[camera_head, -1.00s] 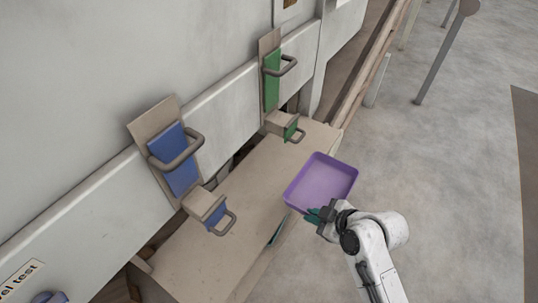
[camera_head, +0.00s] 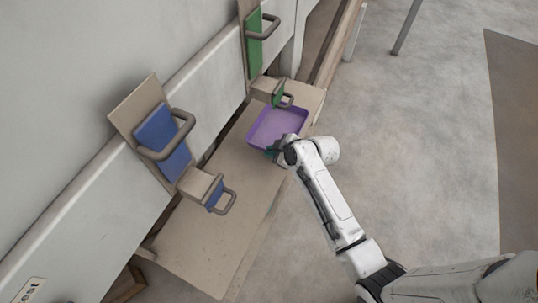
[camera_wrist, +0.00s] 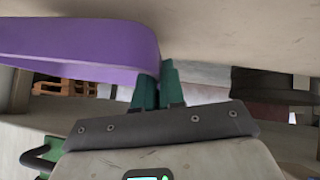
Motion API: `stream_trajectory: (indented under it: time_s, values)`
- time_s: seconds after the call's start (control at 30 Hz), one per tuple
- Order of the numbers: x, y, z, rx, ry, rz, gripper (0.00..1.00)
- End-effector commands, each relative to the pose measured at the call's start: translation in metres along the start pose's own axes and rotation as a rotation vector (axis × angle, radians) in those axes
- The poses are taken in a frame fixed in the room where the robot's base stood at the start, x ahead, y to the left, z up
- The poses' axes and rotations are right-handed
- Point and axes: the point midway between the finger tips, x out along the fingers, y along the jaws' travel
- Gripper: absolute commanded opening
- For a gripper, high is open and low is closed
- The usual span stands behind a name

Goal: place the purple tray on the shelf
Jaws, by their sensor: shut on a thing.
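The purple tray (camera_head: 279,128) is a shallow open box, over the far right part of the beige shelf (camera_head: 215,240), below the green-handled unit. My gripper (camera_head: 274,152) is shut on the tray's near edge. In the wrist view the tray's purple wall (camera_wrist: 75,45) fills the upper left, and the green fingertips of my gripper (camera_wrist: 158,85) are at its end. I cannot tell whether the tray's underside touches the shelf. The tray looks empty.
A blue panel with a grey handle (camera_head: 165,140) and a lower blue handle block (camera_head: 207,190) stand over the shelf's left part. A green panel (camera_head: 254,40) and a green handle block (camera_head: 272,91) stand close behind the tray. Open floor lies to the right.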

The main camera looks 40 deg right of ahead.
Motion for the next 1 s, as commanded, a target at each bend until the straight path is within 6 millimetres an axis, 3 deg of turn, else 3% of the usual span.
stream_trajectory:
  time_s: [0.1, 0.37, 0.5, 0.97, 1.0]
  values:
    - [0.017, 0.004, 0.004, 0.0, 0.0, 0.002, 0.0]
    - [0.035, 0.007, 0.009, 0.0, 0.001, 0.001, 0.0]
    - [0.049, 0.001, 0.023, 0.0, -0.001, 0.0, 0.0]
    - [0.056, -0.002, 0.03, -0.001, 0.001, 0.001, 0.0]
    - [0.055, -0.002, 0.03, 0.0, 0.001, 0.001, 0.12]
